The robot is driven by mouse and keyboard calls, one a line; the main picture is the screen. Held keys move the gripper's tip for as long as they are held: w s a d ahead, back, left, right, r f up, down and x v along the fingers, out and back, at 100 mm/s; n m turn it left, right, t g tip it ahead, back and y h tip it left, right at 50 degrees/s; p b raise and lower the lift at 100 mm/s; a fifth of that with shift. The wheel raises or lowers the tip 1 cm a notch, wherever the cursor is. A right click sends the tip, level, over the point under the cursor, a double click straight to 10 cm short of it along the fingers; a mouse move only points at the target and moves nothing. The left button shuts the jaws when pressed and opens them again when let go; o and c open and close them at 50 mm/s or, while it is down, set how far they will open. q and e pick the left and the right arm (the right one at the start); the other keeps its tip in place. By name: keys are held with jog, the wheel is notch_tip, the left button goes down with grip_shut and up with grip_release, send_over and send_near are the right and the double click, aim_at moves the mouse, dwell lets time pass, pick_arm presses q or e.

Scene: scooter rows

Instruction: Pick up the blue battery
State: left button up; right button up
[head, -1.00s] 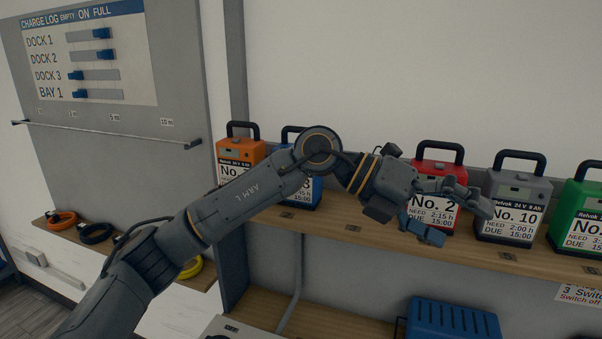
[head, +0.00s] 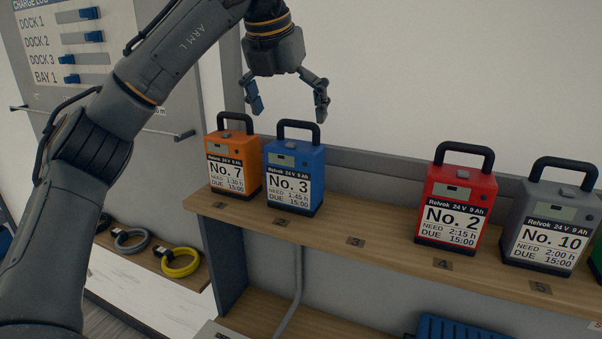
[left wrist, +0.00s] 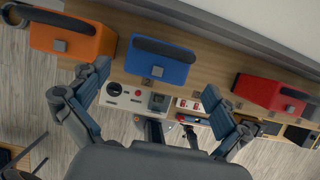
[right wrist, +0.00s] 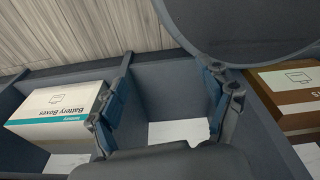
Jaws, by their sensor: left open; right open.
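The blue battery (head: 294,178), labelled No. 3, stands upright on the wooden shelf with its black handle on top. In the left wrist view the blue battery (left wrist: 162,62) shows from above, beyond and between the open fingers. My left gripper (head: 287,108) is open and empty, pointing down above the blue battery and apart from it. It also shows in the left wrist view (left wrist: 152,105). My right gripper (right wrist: 165,110) is open and empty, over a grey divided bin away from the batteries; the head view does not show it.
The orange battery (head: 233,165) stands close left of the blue one. Bare shelf (head: 358,222) separates it from the red battery (head: 456,203); the grey battery (head: 548,225) is further right. A wall lies behind. A white box (right wrist: 55,112) sits near my right gripper.

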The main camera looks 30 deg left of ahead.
aim_at(291, 142)
pick_arm(q)
notch_tip(291, 142, down, 3)
jog(key=shift+s+r, duration=0.1)
jog(key=shift+s, duration=0.05)
jog(key=x, duration=0.2)
jog(key=shift+w+f+p, duration=0.2)
jog(key=shift+w+p, duration=0.15)
jog(key=shift+w, duration=0.05)
jog(key=p+x, duration=0.2)
jog(key=x, duration=0.1)
jog(key=shift+d+f, duration=0.1)
jog(key=shift+x, duration=1.15)
jog(key=shift+w+f, duration=0.1)
jog(key=shift+w, duration=0.1)
jog(key=c, duration=0.3)
jog(key=shift+s, duration=0.1)
jog(key=c, duration=1.1)
jog(key=shift+c, duration=0.3)
pick_arm(e)
jog(key=shift+g, duration=0.3)
jog(key=s+r, duration=0.1)
jog(key=s, duration=0.1)
jog(key=s+r, duration=0.1)
jog(key=shift+s+r, duration=0.3)
jog(key=shift+s, duration=0.1)
